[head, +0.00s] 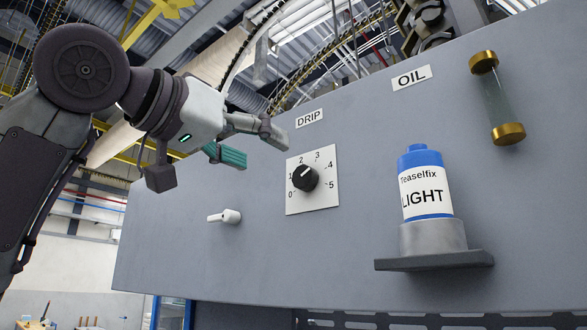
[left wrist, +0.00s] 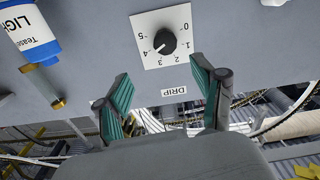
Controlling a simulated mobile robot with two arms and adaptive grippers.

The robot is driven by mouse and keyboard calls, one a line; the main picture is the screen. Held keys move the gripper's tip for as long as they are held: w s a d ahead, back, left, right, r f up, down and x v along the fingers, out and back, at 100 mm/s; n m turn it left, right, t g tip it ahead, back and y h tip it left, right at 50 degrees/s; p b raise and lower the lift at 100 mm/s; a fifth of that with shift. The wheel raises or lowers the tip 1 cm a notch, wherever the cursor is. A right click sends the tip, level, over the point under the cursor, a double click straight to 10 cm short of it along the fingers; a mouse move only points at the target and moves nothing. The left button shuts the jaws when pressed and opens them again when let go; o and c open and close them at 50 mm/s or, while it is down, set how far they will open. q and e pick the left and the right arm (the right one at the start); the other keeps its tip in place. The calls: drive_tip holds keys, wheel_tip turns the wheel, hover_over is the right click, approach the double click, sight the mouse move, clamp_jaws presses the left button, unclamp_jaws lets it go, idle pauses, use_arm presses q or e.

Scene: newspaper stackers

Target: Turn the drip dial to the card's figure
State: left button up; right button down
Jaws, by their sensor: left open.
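The drip dial is a black round knob (head: 305,177) on a white square plate (head: 325,198) numbered 0 to 5, under a DRIP label (head: 310,119). Its white mark points up and right, roughly between 3 and 4; I cannot tell exactly. In the left wrist view the knob (left wrist: 165,42) appears upside down, beyond the fingertips. My left gripper (head: 248,146) is open and empty, left of and above the dial, apart from it. Its teal finger pads (left wrist: 162,88) are spread wide in the wrist view. No figure card is visible. My right gripper is out of view.
A blue-capped Teaselfix LIGHT bottle (head: 425,185) stands upright on a shelf (head: 435,261) right of the dial. A glass tube with brass ends (head: 497,98) and an OIL label (head: 411,77) are above. A white lever (head: 225,216) sticks out left of the dial.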

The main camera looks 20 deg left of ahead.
sight(301, 176)
use_arm(q)
drive_tip(key=p+x, duration=0.1)
drive_tip(key=x, duration=0.2)
drive_tip(key=p+x, duration=0.1)
drive_tip(key=x, duration=0.2)
drive_tip(key=a+p+x, duration=0.1)
drive_tip(key=x, duration=0.3)
drive_tip(key=shift+w+f, duration=0.15)
drive_tip(key=shift+f, duration=0.05)
drive_tip(key=shift+w+d, duration=0.15)
drive_tip(key=shift+w, duration=0.1)
drive_tip(key=shift+w+d, duration=0.1)
drive_tip(key=shift+w+f, duration=0.1)
drive_tip(key=shift+w, duration=0.05)
drive_tip(key=shift+c, duration=0.2)
drive_tip(key=c, duration=1.1)
drive_tip(key=shift+m+p, duration=0.4)
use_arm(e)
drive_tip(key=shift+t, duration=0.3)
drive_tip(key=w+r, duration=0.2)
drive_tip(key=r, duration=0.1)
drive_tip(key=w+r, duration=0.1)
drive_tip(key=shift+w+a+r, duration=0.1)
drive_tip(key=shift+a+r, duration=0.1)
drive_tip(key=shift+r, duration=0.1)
